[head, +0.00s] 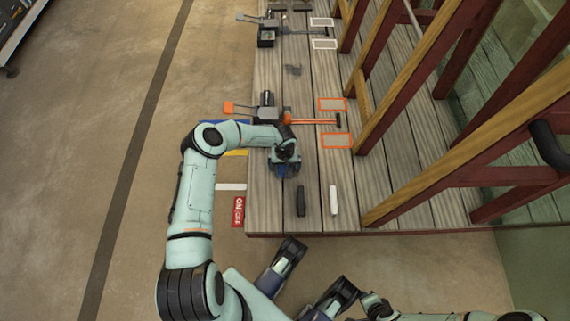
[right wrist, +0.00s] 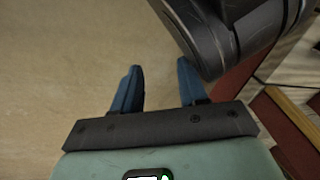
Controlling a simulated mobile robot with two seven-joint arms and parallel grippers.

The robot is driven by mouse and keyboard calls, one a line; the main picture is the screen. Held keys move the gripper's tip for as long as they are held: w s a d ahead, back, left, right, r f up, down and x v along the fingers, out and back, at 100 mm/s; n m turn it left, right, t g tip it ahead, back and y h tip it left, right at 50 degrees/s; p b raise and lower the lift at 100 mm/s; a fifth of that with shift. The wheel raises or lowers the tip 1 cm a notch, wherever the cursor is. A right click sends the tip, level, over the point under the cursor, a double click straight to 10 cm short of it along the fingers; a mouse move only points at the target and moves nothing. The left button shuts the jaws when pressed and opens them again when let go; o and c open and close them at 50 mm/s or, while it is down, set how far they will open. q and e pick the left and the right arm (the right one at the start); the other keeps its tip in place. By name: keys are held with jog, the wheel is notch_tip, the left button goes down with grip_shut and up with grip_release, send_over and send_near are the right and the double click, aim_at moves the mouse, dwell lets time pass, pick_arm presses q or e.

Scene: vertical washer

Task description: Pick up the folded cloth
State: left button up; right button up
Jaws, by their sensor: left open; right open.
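I cannot make out a folded cloth for certain in either view. A dark bar-shaped object (head: 300,200) and a white one (head: 333,200) lie on the deck just nearer than the left gripper. My right gripper (right wrist: 160,85) is open and empty in the right wrist view, over bare floor.
An orange-handled tool (head: 315,121) and orange frames (head: 336,140) lie beyond my left gripper. Grey tools (head: 275,22) lie at the far end. Wooden and dark red posts (head: 440,170) rise along the right. A red sign (head: 238,211) is at the deck's left edge.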

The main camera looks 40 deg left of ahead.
pick_arm(q)
jog(key=c, duration=1.1)
jog(key=shift+o, duration=0.2)
pick_arm(e)
jog(key=shift+r, duration=0.1)
pick_arm(q)
jog(key=shift+r, duration=0.1)
jog(key=shift+r, duration=0.55)
notch_tip(320, 180, up, 5)
jog(key=shift+p, duration=1.05)
pick_arm(e)
jog(key=w+r+t, duration=0.1)
jog(key=w+r, duration=0.2)
jog(key=r, duration=0.1)
pick_arm(q)
notch_tip(320, 180, up, 14)
jog(key=p, duration=0.4)
pick_arm(e)
jog(key=s+a+r+g+y, duration=0.1)
jog(key=s+a+r, duration=0.3)
jog(key=s, duration=0.2)
jog(key=shift+s+r+n+g, duration=0.15)
jog(key=shift+s+n+g, duration=0.15)
jog(key=shift+n+g, duration=0.1)
pick_arm(q)
jog(key=shift+f, duration=0.1)
